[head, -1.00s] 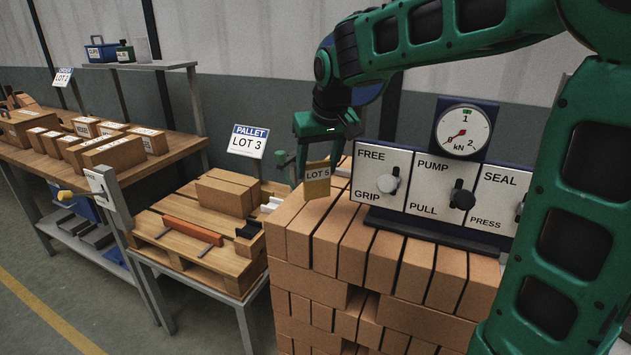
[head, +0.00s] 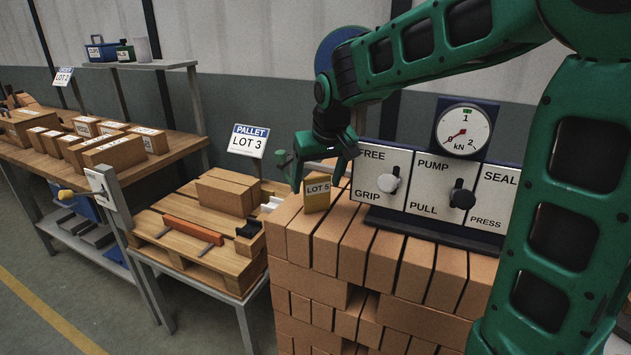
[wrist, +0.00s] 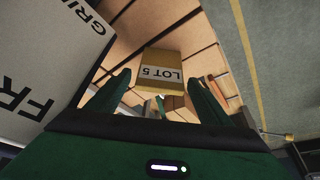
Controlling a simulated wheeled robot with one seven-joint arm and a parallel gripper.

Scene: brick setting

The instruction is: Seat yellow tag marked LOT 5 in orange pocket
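The yellow tag marked LOT 5 (head: 317,197) stands on top of the brick stack, near its left corner. It also shows in the wrist view (wrist: 162,60), its lettering upside down. My gripper (head: 317,183) is over the tag, with one finger to each side of its upper part. In the wrist view my gripper (wrist: 158,75) is open, with a gap between each finger and the tag. I cannot make out an orange pocket; an orange bar (head: 192,231) lies on the pallet at the left.
A control panel (head: 430,190) with levers and a gauge (head: 462,131) stands on the brick stack (head: 360,245), close right of my gripper. The wooden pallet (head: 185,255) with a LOT 3 sign (head: 247,141) is at left. A bench (head: 60,165) with boxes stands farther left.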

